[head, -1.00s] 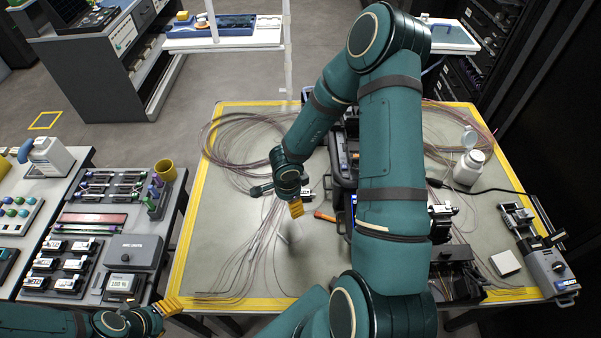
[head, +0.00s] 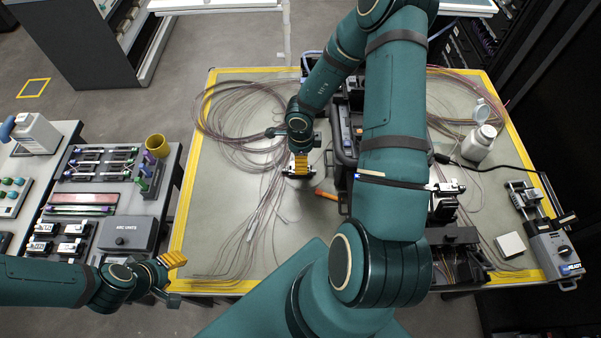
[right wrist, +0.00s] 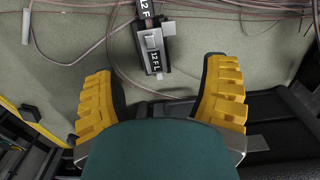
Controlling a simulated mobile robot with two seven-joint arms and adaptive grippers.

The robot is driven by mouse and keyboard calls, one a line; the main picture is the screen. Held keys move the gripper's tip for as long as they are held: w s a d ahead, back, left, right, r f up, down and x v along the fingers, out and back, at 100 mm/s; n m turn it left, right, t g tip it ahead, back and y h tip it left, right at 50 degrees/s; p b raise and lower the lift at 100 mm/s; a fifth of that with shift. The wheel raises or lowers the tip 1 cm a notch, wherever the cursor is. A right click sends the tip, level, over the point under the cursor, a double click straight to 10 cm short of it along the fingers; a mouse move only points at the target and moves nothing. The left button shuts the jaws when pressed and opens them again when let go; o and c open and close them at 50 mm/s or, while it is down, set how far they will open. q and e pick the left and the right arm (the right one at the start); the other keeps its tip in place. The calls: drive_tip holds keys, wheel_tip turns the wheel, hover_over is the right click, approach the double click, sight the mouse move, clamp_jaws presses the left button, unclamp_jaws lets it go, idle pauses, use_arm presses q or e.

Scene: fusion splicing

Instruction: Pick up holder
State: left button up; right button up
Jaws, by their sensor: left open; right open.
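A small grey-and-black holder (right wrist: 153,48) marked "12 F L" lies on the mat in the right wrist view, beyond my fingertips. My right gripper (right wrist: 160,85) is open, with its yellow fingers spread and nothing between them. In the head view my right gripper (head: 300,165) hangs low over the mat, left of the central machine; a pale part of the holder (head: 297,174) shows at its fingers, mostly hidden. My left gripper (head: 172,278) is open and empty by the table's front left corner.
Loose fibre cables (head: 250,140) lie across the mat near the holder. An orange-handled tool (head: 326,194) lies to its right, beside the black machine (head: 345,150). A side table holds a grey box (head: 130,233) and several trays.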

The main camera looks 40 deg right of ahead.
use_arm(q)
drive_tip(key=shift+f+b, duration=1.3)
drive_tip(key=shift+f, duration=0.3)
use_arm(e)
drive_tip(key=shift+s+a+f, duration=0.15)
drive_tip(key=shift+f, duration=1.35)
drive_tip(key=shift+s+a+f, duration=0.1)
drive_tip(key=shift+a+f, duration=0.05)
drive_tip(key=shift+f, duration=1.35)
clamp_jaws()
